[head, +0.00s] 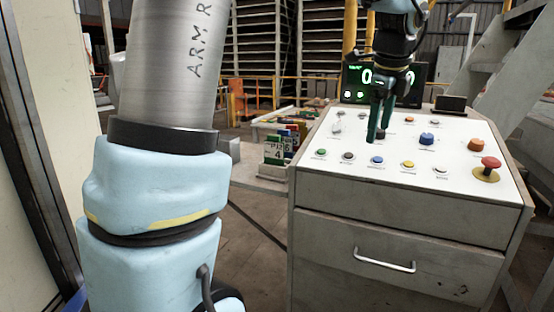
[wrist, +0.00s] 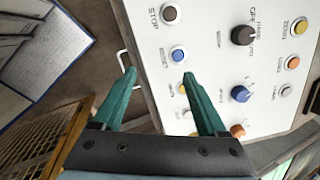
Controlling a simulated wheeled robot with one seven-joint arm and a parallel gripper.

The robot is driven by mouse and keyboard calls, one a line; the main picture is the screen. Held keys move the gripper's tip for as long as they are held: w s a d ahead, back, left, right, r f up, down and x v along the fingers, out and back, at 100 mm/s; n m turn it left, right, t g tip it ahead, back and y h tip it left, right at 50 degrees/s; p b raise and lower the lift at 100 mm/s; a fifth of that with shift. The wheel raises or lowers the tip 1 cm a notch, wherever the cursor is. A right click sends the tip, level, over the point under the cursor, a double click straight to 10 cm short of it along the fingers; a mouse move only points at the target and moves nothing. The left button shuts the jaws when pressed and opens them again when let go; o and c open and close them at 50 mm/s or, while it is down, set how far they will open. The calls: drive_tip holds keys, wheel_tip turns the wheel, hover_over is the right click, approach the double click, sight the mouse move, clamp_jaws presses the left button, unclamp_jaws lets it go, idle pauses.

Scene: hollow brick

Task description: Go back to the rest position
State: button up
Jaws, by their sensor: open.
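My gripper (head: 380,128) has two green fingers and hangs point-down over the white control panel (head: 350,150) in the head view. In the wrist view the fingers of my gripper (wrist: 160,75) stand apart with nothing between them. Whether the fingertips touch the panel cannot be told. The blue knob (head: 427,139) is right of the fingers in the head view, and the blue button (head: 377,160) is just below them.
The panel tops a grey cabinet with a drawer handle (head: 384,261). A red mushroom button (head: 490,164) and an orange knob (head: 476,145) are at its right. A display (head: 358,84) with green digits stands behind, partly hidden by my arm. Floor shows left of the cabinet.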

drive_tip(key=a+f+n+g, duration=0.1)
drive_tip(key=a+f+n, duration=1.15)
drive_tip(key=a, duration=0.45)
drive_tip(key=s+a+f+n+g, duration=0.1)
drive_tip(key=s+a+f+n, duration=0.6)
drive_tip(key=a+n, duration=0.5)
drive_tip(key=shift+s+f+n+y, duration=0.35)
drive_tip(key=shift+s+n, duration=0.3)
drive_tip(key=shift+s, duration=0.45)
drive_tip(key=shift+a, duration=0.1)
